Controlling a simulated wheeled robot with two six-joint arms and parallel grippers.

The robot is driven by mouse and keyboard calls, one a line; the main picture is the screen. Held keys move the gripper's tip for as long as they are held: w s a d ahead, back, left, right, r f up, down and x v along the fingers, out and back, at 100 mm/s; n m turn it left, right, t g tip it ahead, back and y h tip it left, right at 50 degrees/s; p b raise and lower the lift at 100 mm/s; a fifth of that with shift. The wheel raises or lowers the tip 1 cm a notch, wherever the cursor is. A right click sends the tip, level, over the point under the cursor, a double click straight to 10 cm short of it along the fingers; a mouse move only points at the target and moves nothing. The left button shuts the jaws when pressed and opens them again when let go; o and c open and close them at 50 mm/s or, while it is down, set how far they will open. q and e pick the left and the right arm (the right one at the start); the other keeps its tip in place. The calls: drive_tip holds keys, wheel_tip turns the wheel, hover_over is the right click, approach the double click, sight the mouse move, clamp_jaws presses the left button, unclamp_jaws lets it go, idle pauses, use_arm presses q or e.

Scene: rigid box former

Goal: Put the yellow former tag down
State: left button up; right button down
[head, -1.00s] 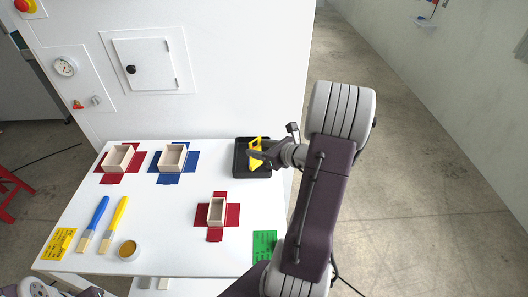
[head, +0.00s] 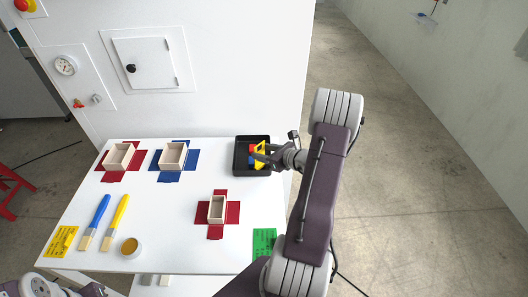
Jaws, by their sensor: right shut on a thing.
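The yellow former tag (head: 261,147) is at the black tray (head: 238,170) on the right of the white table. My right gripper (head: 257,156) reaches in from the right and is shut on the yellow tag, over the tray. The jaws hide part of the tag, and I cannot tell whether it touches the tray floor. Red and blue pieces (head: 252,149) show in the tray just left of the tag. My left gripper is out of view; only part of my left arm shows at the bottom left.
Small pale boxes stand on red (head: 113,176), blue (head: 169,177) and red (head: 232,212) cross-shaped sheets. A blue brush (head: 99,213), a yellow brush (head: 119,213), a cup (head: 131,248), a yellow card (head: 61,241) and a green card (head: 264,242) lie nearer. The table's centre is clear.

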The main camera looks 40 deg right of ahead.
drive_tip(key=shift+f, duration=0.15)
drive_tip(key=c, duration=0.7)
unclamp_jaws()
drive_tip(key=shift+o, duration=0.2)
drive_tip(key=shift+r, duration=0.2)
drive_tip(key=shift+s+r, duration=0.1)
drive_tip(key=shift+s, duration=0.15)
drive_tip(key=a+v, duration=0.1)
drive_tip(key=v, duration=1)
drive_tip(key=shift+s+d+r, duration=0.15)
drive_tip(key=shift+s+d, duration=0.1)
drive_tip(key=shift+d, duration=0.2)
